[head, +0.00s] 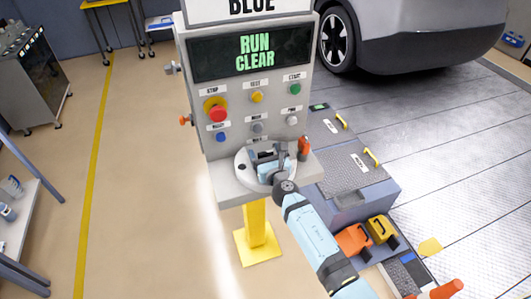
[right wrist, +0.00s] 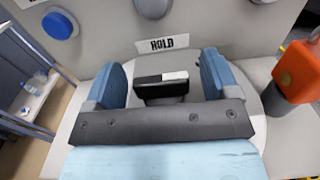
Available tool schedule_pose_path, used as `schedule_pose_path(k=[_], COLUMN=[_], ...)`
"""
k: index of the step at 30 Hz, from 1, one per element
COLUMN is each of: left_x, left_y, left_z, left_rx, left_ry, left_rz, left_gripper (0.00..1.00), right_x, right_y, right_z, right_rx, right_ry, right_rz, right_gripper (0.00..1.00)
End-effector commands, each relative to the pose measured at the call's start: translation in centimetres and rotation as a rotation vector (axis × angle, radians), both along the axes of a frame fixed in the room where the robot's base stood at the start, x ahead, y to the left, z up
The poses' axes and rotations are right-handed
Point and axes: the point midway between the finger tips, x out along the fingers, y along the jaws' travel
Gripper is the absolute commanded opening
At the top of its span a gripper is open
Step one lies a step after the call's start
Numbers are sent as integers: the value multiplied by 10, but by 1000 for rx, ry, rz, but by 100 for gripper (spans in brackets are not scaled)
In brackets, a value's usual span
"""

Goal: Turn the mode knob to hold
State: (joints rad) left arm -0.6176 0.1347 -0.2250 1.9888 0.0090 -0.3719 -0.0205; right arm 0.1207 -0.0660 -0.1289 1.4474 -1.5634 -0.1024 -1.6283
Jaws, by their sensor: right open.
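The mode knob (right wrist: 162,87) is a dark bar with a white mark on its right half, and it lies sideways in the right wrist view. My right gripper (right wrist: 162,80) is open, with one blue finger on each side of the knob and a visible gap on both sides. In the head view my right gripper (head: 272,160) is over the round plate and mostly covers the knob. The screen (head: 253,53) reads RUN CLEAR. My left gripper is in neither view.
A red mushroom button (head: 218,113) and several smaller buttons sit above the plate. A car (head: 420,35) is behind. Floor left of the console is clear.

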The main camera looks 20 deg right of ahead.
Motion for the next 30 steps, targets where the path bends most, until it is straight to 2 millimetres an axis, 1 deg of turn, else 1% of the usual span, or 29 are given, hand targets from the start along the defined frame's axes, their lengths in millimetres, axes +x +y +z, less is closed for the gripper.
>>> schedule_pose_path(k=[8,11,12,14,15,17,18,30], left_x=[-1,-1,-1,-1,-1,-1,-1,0], left_y=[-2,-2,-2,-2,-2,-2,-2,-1], left_z=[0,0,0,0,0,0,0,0], left_rx=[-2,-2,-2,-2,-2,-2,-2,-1], left_ry=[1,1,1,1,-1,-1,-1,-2], left_rz=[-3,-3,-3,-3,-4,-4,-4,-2], left_gripper=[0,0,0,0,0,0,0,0], right_x=[2,2,1,1,1,1,1,1], right_y=[0,0,0,0,0,0,0,0], right_z=[1,1,0,0,0,0,0,0], right_rx=[0,0,0,0,0,0,0,-1], right_ry=[-1,-1,-1,-1,-1,-1,-1,-1], right_rz=[0,0,0,0,0,0,0,36], right_gripper=[81,60,51,37,28,14,13,13])
